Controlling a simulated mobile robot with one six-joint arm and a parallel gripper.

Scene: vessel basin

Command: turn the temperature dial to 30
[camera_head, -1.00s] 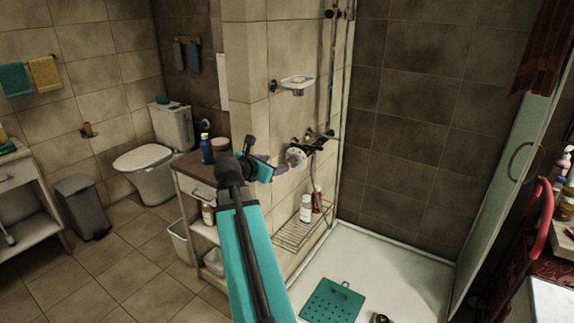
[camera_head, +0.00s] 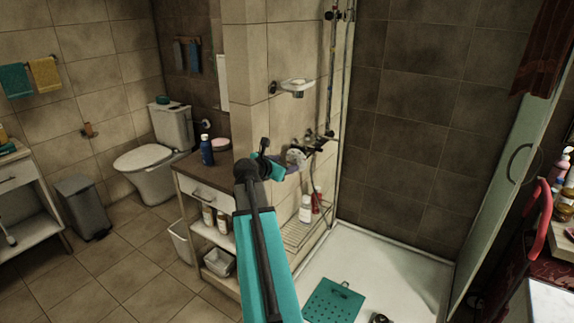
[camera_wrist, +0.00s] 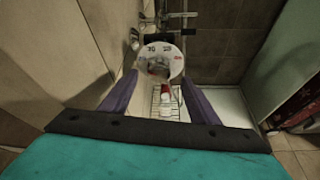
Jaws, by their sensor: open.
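The temperature dial (camera_wrist: 160,60) is a round white disc with dark numbers and some red marks, seen ahead of my gripper in the wrist view. It also shows on the tiled wall in the head view (camera_head: 296,156), partly hidden by my gripper. My gripper (camera_wrist: 158,88) is open, with one purple finger on each side below the dial in the wrist picture. In the head view my gripper (camera_head: 286,166) is close to the dial. I cannot tell whether the fingers touch it. The numbers are too small to read surely.
A soap dish (camera_head: 296,88) juts from the wall above the dial. A wire rack (camera_head: 308,226) with bottles hangs below. The shower tray (camera_head: 400,270) is mostly bare, with a teal mat (camera_head: 333,303).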

